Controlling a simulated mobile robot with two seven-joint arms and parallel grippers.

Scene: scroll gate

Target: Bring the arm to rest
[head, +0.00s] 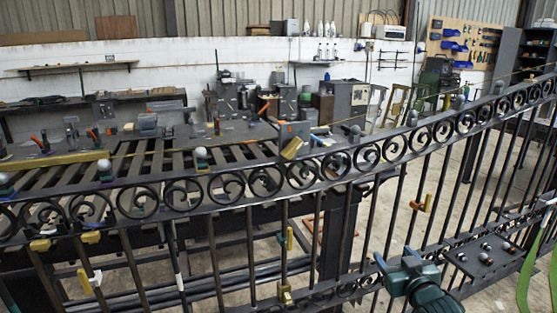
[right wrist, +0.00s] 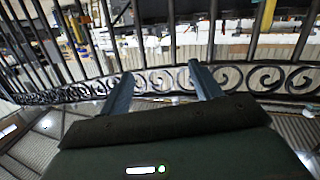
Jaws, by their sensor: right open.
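My right gripper (head: 394,257) is in the lower right of the head view, in front of the bars of the dark scroll gate (head: 285,232). Its jaws are open with nothing between them. In the right wrist view the two blue-grey fingers (right wrist: 160,74) stand apart and point toward the gate's scroll row (right wrist: 235,79). I cannot tell whether they touch a bar. The gate runs across the whole head view, with a row of scrolls between its upper rails. My left gripper is not in view.
A dark plate with several knobs (head: 487,253) lies right of my right gripper. Yellow clamps (head: 284,296) sit on the gate. A slatted workbench (head: 150,160) stands behind it. A green curved thing (head: 527,280) is at the right edge. Open floor shows beyond the bars.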

